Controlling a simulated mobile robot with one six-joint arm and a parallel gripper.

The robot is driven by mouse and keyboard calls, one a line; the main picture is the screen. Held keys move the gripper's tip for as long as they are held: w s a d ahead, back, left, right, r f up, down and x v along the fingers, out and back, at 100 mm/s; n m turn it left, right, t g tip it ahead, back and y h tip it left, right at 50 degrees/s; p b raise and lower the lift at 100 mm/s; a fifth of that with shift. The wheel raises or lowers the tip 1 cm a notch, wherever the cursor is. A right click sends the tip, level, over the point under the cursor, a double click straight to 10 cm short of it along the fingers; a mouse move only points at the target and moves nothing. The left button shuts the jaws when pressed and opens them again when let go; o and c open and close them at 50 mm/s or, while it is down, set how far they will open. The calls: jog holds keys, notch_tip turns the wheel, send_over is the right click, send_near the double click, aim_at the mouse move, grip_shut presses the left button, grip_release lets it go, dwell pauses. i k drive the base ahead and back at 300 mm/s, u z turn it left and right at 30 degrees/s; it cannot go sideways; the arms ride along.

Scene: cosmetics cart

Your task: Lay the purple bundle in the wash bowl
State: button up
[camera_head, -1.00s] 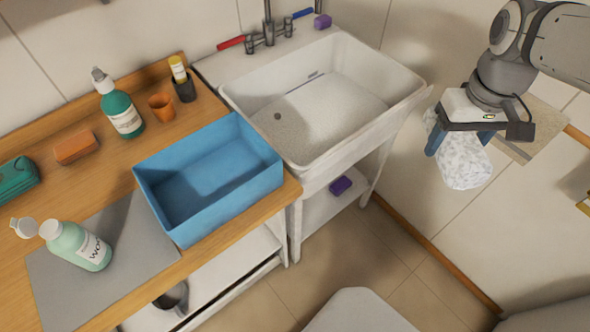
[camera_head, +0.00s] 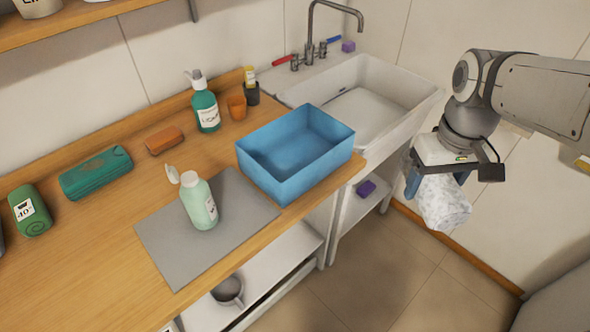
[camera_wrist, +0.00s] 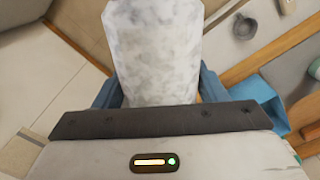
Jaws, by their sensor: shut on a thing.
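My gripper (camera_head: 438,184) is shut on a pale grey-white mottled bundle (camera_head: 443,208), which hangs below the jaws at the right, in the air. The bundle also fills the upper middle of the wrist view (camera_wrist: 155,50), between the blue fingers. It looks whitish, not purple; no purple bundle shows. A blue rectangular tub (camera_head: 310,178), perhaps the wash bowl, stands empty on the wooden counter, well left of my gripper. Part of it seems to show at the right of the wrist view (camera_wrist: 262,98).
The white sink (camera_head: 425,112) stands behind and right of the tub. A pale green bottle (camera_head: 200,205) stands on a grey mat (camera_head: 165,250) left of it. Small purple blocks lie by the tap (camera_head: 348,46) and under the sink (camera_head: 366,188).

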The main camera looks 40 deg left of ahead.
aim_at(296, 161)
jog(key=u, duration=1.3)
jog(key=i, duration=1)
jog(key=z, duration=0.1)
